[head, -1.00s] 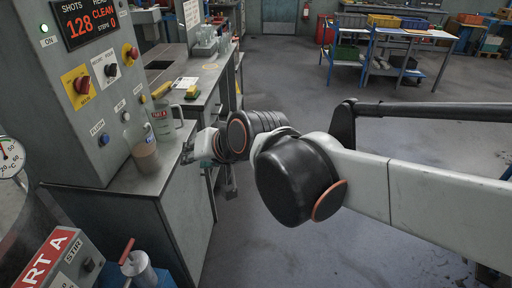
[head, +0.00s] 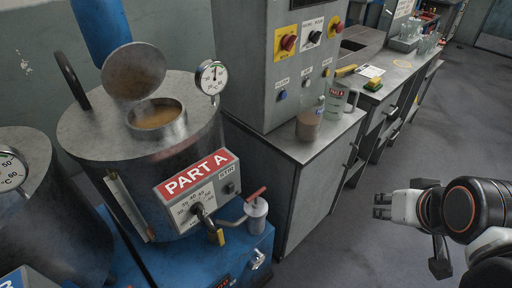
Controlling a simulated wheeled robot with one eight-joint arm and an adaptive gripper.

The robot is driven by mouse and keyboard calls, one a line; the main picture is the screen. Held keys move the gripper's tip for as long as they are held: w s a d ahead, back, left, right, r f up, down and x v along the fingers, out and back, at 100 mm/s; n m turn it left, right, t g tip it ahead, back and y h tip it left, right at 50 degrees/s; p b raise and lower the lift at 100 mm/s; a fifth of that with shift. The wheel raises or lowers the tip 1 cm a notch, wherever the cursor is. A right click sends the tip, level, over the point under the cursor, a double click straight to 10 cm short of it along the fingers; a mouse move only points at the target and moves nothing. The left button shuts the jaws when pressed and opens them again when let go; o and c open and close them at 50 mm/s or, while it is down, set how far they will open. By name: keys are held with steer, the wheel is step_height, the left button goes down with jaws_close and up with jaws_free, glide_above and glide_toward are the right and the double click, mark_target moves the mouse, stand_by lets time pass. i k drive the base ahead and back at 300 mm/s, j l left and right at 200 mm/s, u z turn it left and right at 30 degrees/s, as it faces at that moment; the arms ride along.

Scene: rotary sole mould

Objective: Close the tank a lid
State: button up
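The tank A (head: 140,155) is a steel drum with a red PART A label, at the left of the head view. Its round lid (head: 134,72) stands tilted up on the far side of the filling neck (head: 157,128). The neck is open and amber liquid shows inside.
A pressure gauge (head: 212,77) stands at the tank's right rim, and a dark curved handle (head: 72,80) at its left. A blue pipe (head: 98,30) hangs behind the lid. A grey cabinet (head: 300,190) with a cup (head: 308,125) and a jug (head: 338,103) lies between tank and gripper.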

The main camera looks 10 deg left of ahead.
mark_target(133, 71)
steer(key=u, duration=1.65)
